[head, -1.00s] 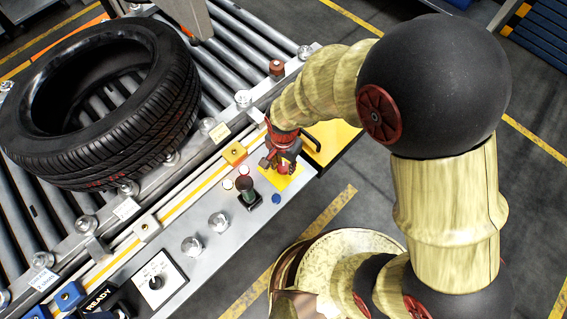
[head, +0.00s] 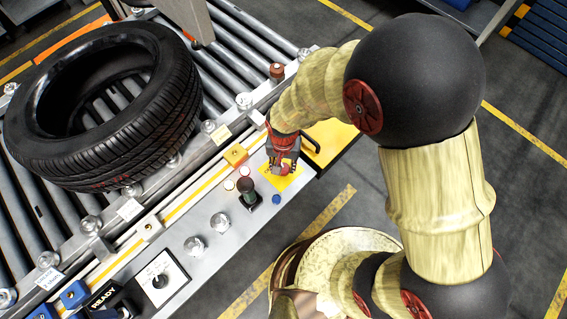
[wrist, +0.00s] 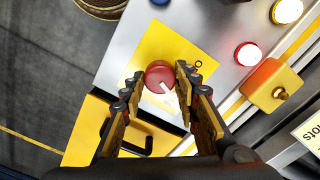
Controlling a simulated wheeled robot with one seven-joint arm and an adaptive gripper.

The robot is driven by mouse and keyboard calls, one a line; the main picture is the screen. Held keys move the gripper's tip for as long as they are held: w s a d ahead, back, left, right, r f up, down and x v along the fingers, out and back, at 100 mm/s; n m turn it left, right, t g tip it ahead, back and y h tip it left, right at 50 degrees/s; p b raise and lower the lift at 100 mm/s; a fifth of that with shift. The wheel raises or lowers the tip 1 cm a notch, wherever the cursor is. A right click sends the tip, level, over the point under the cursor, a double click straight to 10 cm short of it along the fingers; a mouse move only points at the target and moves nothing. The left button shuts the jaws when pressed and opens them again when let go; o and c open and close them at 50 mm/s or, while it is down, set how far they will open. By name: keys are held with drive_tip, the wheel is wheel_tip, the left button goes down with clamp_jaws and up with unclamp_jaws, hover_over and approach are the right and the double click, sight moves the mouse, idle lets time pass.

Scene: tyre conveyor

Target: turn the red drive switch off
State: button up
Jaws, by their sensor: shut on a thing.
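The red drive switch (wrist: 159,73) is a round knob with a white mark, on a yellow plate (wrist: 171,45) on the grey panel. In the wrist view the mark points down and slightly right. My gripper (wrist: 160,72) has its two fingers on either side of the knob and is shut on it.
A yellow box with a knob (wrist: 276,88) and a lit red lamp (wrist: 247,54) are near the gripper. A tyre (head: 165,130) lies on the rollers.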

drive_tip(key=n+p, duration=0.2)
drive_tip(key=n, duration=0.4)
drive_tip(key=n+p, duration=0.1)
drive_tip(key=n, duration=0.6)
drive_tip(key=shift+p, duration=0.4)
drive_tip(key=shift+n, duration=0.3)
drive_tip(key=o, duration=1.1)
drive_tip(key=shift+o, duration=0.2)
wheel_tip(320, 180, up, 12)
idle(0.3)
